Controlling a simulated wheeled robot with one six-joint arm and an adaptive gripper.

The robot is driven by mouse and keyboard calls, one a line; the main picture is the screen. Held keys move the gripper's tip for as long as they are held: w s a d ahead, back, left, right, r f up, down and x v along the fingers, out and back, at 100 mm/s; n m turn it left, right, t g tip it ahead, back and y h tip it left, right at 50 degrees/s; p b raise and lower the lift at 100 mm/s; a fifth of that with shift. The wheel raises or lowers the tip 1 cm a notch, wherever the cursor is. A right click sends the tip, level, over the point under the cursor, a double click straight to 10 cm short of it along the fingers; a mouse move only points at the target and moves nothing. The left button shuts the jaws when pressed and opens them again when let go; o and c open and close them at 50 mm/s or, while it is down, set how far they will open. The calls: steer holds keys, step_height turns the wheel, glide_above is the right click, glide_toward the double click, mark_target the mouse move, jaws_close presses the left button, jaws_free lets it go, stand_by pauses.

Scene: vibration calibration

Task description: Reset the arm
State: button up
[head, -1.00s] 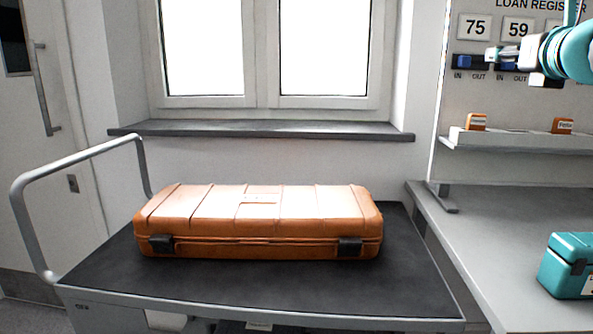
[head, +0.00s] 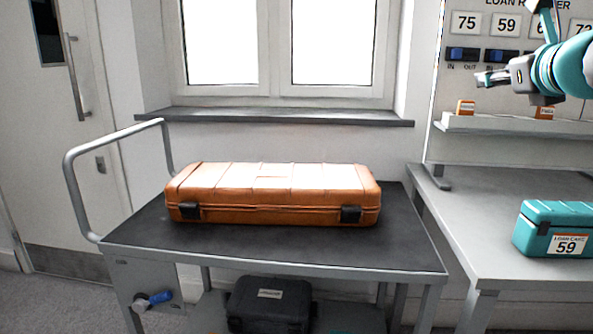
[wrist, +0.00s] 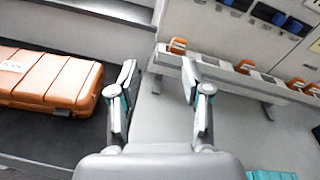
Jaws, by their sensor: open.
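My gripper (head: 484,80) is at the upper right of the head view, in front of the loan register board (head: 505,40). It touches nothing there. In the wrist view my gripper (wrist: 157,88) has its two fingers apart, with nothing between them. The grey bench top shows below and between the fingers. No held object is seen in either view.
An orange case (head: 275,193) lies closed on a trolley (head: 130,232) below the window. A teal case (head: 553,230) labelled 59 stands on the bench (head: 455,200) at right. A shelf (head: 500,124) holds small orange tags. A black case (head: 268,303) sits on the trolley's lower level.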

steer(key=s+a+f+n+g+y, duration=0.1)
steer(key=s+a+f+n+g, duration=0.25)
steer(key=a+f+n, duration=0.55)
steer(key=s+a+f+n+g+y, duration=0.2)
steer(key=s+a+f+n, duration=0.35)
steer(key=f, duration=0.65)
steer(key=s+a+f+n+g+h, duration=0.1)
steer(key=s+a+f+n+g, duration=0.1)
steer(key=s+f+n, duration=0.4)
steer(key=s+a+f+n+g, duration=0.2)
steer(key=s+f+n, duration=0.5)
steer(key=f+n, duration=0.6)
steer(key=shift+s+a+f+g+h, duration=0.2)
steer(key=shift+f+g+h, duration=0.25)
steer(key=shift+g, duration=0.3)
